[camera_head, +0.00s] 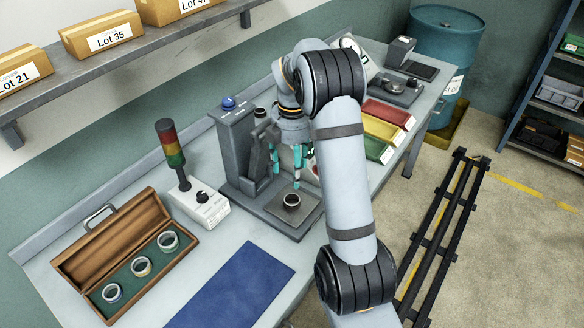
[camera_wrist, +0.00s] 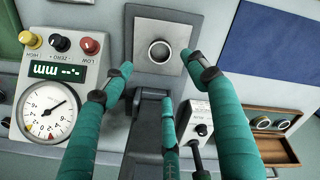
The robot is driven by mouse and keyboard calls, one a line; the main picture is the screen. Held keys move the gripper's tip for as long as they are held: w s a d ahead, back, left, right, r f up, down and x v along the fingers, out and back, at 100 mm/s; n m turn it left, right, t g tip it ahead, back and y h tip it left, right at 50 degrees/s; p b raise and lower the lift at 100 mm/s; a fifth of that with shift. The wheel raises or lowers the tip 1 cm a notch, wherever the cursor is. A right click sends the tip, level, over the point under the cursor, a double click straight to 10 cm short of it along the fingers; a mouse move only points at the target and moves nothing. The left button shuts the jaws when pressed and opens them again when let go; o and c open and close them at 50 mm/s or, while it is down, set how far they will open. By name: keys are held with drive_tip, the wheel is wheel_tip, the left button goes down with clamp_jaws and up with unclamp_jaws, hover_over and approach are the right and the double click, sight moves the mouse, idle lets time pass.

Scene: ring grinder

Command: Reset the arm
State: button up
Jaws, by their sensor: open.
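My gripper (camera_head: 288,170) is open with its teal fingers apart and pointing down over the grinder (camera_head: 240,150). In the wrist view the open fingers (camera_wrist: 157,72) spread around empty space, with nothing held. A dark metal ring (camera_head: 291,201) lies on the grinder's square plate (camera_head: 309,206), below and slightly in front of the fingers. The same ring (camera_wrist: 160,52) shows in the wrist view beyond the fingertips, on the plate. My arm reaches in from the front right and hides part of the bench behind it.
An open wooden case (camera_head: 75,262) with several rings stands at left. Beside it is a signal tower (camera_head: 169,144) on a white box. A blue mat (camera_head: 235,285) lies in front. Coloured trays (camera_head: 386,113) sit at right. A gauge box (camera_wrist: 60,85) shows in the wrist view.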

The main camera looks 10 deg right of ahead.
sight(292, 198)
idle(0.3)
wheel_tip(292, 198, down, 12)
drive_tip(key=shift+f+p, duration=0.15)
drive_tip(key=shift+p, duration=0.35)
wheel_tip(292, 198, up, 3)
drive_tip(key=shift+b, duration=0.45)
drive_tip(key=shift+r, duration=0.45)
